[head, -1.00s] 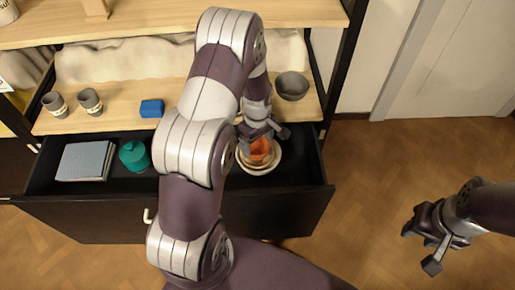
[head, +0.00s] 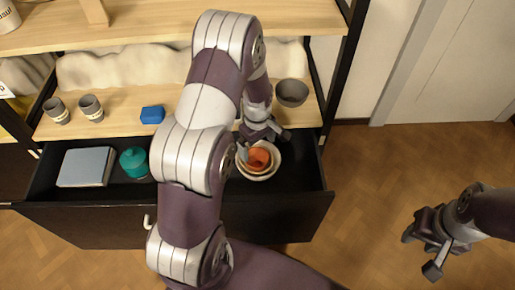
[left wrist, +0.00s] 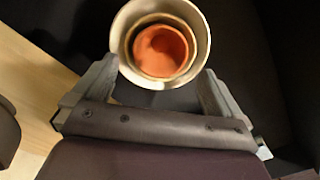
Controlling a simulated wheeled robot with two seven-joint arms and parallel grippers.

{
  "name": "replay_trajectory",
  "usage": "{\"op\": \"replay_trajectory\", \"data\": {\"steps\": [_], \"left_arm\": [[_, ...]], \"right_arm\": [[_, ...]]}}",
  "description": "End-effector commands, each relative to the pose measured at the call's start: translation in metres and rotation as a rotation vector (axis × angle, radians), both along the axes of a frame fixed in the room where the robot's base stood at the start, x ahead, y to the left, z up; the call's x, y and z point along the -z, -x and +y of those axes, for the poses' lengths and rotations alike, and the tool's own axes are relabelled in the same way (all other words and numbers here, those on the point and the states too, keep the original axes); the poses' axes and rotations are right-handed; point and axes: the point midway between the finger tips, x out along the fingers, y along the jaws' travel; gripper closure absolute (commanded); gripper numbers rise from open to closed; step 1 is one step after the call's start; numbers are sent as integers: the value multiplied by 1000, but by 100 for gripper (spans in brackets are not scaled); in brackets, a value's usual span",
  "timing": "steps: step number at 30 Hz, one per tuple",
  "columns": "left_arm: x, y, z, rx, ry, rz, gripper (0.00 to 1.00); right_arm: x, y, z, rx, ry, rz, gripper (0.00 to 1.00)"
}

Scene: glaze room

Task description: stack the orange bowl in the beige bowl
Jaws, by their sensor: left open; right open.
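The orange bowl (head: 259,158) sits inside the beige bowl (head: 274,168) in the open black drawer. In the left wrist view the orange bowl (left wrist: 160,50) lies within pale nested rims, and the beige bowl's outer rim (left wrist: 203,36) surrounds it. My left gripper (head: 262,138) is open just behind the bowls in the head view. In the left wrist view its two fingers (left wrist: 157,80) stand apart near the bowl's lower edge, holding nothing. My right gripper (head: 423,250) is open and empty over the floor at the right.
The drawer (head: 300,185) also holds a grey-blue book (head: 86,167) and a teal jar (head: 134,162). On the shelf above are two grey cups (head: 91,108), a blue block (head: 152,114) and a grey bowl (head: 291,92). Floor is clear at right.

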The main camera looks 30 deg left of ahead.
Motion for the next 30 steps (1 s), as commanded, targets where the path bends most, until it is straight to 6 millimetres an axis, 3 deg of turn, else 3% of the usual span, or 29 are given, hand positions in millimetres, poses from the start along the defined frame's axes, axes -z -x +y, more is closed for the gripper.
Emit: {"op": "replay_trajectory", "data": {"steps": [1,3,11,14,18,21,23,30], "left_arm": [[-21,-1,0,0,-1,-4,0],[-39,0,0,0,0,-2,0],[-79,3,-3,30,0,-2,0],[-111,27,-27,304,-10,-31,0],[-151,91,-66,871,-42,-81,0],[-161,124,-78,1135,-64,-101,0],[-163,134,-81,1211,-70,-104,0],[-163,137,-81,1233,-70,-102,0]], "right_arm": [[-12,0,0,0,0,0,57],[-18,0,0,0,0,0,57],[-29,0,0,0,0,0,57],[-29,0,0,0,0,0,57],[-28,0,0,0,0,0,57],[-28,0,0,0,0,0,57],[-28,0,0,0,0,0,57],[-28,0,0,0,0,0,57]]}}
